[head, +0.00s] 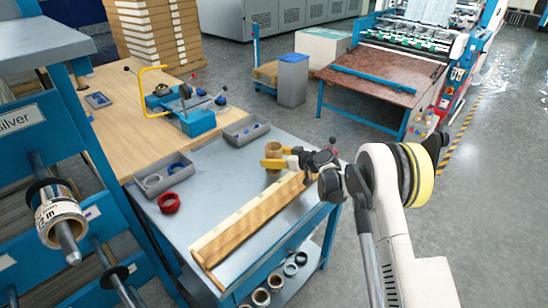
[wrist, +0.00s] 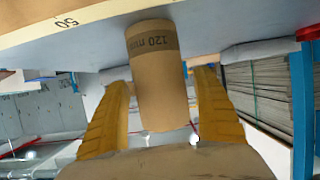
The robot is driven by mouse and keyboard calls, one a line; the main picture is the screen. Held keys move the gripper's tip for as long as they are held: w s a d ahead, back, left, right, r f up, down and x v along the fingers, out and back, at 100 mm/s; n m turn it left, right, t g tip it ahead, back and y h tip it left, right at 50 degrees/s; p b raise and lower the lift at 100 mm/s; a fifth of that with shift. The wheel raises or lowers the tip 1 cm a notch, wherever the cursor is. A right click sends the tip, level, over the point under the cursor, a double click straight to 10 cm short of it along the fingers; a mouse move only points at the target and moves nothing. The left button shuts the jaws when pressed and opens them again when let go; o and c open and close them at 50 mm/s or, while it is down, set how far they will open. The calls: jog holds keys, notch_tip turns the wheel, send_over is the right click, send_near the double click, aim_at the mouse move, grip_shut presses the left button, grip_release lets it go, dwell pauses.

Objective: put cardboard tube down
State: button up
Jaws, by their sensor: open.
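The brown cardboard tube (head: 273,152) stands upright on the grey top of the steel work table (head: 232,180), near its back right part. In the wrist view, which is upside down, the tube (wrist: 158,85) carries a dark band reading "120 m…" and its end meets the table surface. My gripper (head: 266,162) is open, with its yellow fingers on either side of the tube. In the wrist view a gap shows between the tube and each finger of my gripper (wrist: 162,82). The fingers partly hide the tube in the head view.
A long wooden measuring strip (head: 250,220) lies in front of the tube. Grey bins (head: 246,130) stand at the table's back edge, and a red ring (head: 169,203) lies at left. A wooden bench (head: 120,110) adjoins behind. Bare table lies left of the tube.

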jog(key=shift+r, duration=0.15)
jog(key=shift+s+d+r+p, duration=0.15)
jog(key=shift+d+r+p, duration=0.05)
jog(key=shift+d+p, duration=0.1)
jog(key=p+v, duration=0.3)
jog(key=v, duration=0.8)
jog(key=s+d+r+m+g+h, duration=0.1)
jog(key=s+d+r+m+h, duration=0.25)
jog(key=s+r, duration=0.55)
jog(key=s+d+r+m+h, duration=0.2)
jog(key=s+d+r, duration=0.2)
jog(key=s+r, duration=0.45)
jog(key=s+d+m+h, duration=0.2)
jog(key=s+d, duration=0.3)
jog(key=s, duration=0.7)
jog(key=s+d+m+h, duration=0.3)
jog(key=s+d, duration=0.2)
jog(key=s, duration=0.7)
jog(key=shift+s+d, duration=0.15)
jog(key=shift+d, duration=0.15)
